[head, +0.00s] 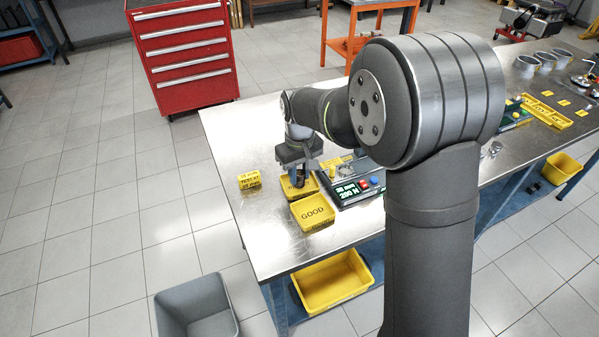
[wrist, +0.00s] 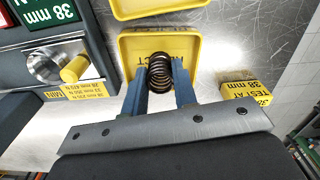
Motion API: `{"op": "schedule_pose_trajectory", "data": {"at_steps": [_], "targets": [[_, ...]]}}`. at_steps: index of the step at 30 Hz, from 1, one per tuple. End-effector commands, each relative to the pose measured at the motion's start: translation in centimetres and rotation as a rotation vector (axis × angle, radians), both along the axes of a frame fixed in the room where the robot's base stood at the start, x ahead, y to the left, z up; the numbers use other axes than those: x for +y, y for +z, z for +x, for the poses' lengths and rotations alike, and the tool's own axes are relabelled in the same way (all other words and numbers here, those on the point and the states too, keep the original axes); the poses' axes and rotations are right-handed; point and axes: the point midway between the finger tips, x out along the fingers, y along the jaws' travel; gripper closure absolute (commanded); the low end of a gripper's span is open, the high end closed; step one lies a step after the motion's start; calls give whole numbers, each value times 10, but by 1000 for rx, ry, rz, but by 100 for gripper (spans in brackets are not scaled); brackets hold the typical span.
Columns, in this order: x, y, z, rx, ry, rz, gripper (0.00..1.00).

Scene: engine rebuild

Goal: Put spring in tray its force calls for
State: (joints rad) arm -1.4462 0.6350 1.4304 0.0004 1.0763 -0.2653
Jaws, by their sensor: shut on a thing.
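My gripper (head: 299,182) is shut on a dark coil spring (wrist: 160,72), which sits between its two blue fingers in the wrist view. The spring is over a yellow tray (wrist: 195,48) whose partly hidden lettering ends in "CT". I cannot tell whether the spring touches the tray floor. The yellow GOOD tray (head: 312,213) stands in front of that tray in the head view. The spring tester (head: 352,185) stands right of the trays; its display (head: 346,192) shows 38 mm and what looks like 290 N.
A yellow "TEST AT 38 mm" block (head: 249,180) stands left of the trays. A grey bin (head: 196,305) is on the floor. The bench's front left corner is clear.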

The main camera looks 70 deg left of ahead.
Motion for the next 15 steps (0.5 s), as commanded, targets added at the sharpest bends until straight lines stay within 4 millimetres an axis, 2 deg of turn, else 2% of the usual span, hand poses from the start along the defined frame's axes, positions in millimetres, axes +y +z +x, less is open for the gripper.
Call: {"op": "schedule_pose_trajectory", "data": {"at_steps": [7,8,9,11,15], "targets": [[0,-3,0,0,0,0,100],[0,-3,0,0,0,1,68],[0,-3,0,0,0,1,61],[0,-3,0,0,0,1,53],[0,-3,0,0,0,0,53]]}}
